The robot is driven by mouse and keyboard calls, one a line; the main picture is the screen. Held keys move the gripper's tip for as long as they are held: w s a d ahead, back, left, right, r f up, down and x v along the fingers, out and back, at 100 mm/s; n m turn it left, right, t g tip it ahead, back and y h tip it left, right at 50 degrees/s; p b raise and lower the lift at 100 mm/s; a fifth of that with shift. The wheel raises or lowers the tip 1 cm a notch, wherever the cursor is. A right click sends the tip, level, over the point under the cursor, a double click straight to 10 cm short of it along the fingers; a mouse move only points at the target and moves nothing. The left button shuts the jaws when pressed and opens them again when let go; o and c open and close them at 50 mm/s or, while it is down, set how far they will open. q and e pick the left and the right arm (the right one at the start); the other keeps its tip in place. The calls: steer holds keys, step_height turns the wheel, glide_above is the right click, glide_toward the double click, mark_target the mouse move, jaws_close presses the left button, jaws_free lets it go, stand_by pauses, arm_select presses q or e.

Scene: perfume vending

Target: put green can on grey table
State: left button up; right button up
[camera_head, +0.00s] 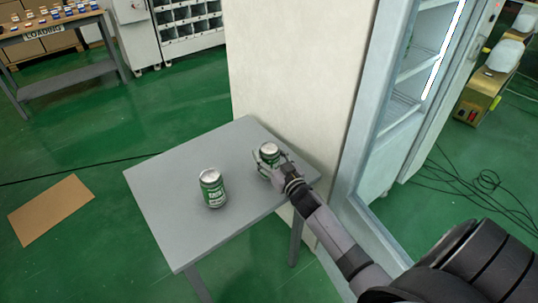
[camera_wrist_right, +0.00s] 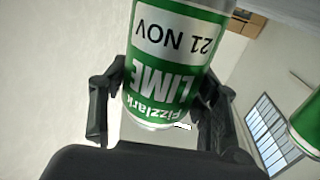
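A green can (camera_head: 269,152) with a silver top is between the fingers of my right gripper (camera_head: 271,160), over the right part of the grey table (camera_head: 165,180). I cannot tell whether its base touches the tabletop. In the right wrist view the can (camera_wrist_right: 170,75) shows its LIME label upside down, with the fingers of my right gripper (camera_wrist_right: 160,100) against both its sides. A second green can (camera_head: 213,188) stands upright near the middle of the table, apart from the gripper. Part of a green can (camera_wrist_right: 306,125) also shows at the wrist view's right edge. My left gripper is not in view.
A pale cabinet side (camera_head: 295,70) stands right behind the table, and an open glass-door frame (camera_head: 375,130) is to its right. The table's left part is bare. Cardboard (camera_head: 50,209) and cables (camera_head: 485,185) lie on the green floor.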

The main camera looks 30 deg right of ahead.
steer(key=o, duration=0.3)
steer(key=shift+o, duration=0.2)
steer(key=shift+s, duration=0.1)
steer(key=s, duration=1.1)
steer(key=shift+s+a, duration=0.4)
steer(key=shift+a, duration=0.05)
steer(key=shift+r, duration=0.1)
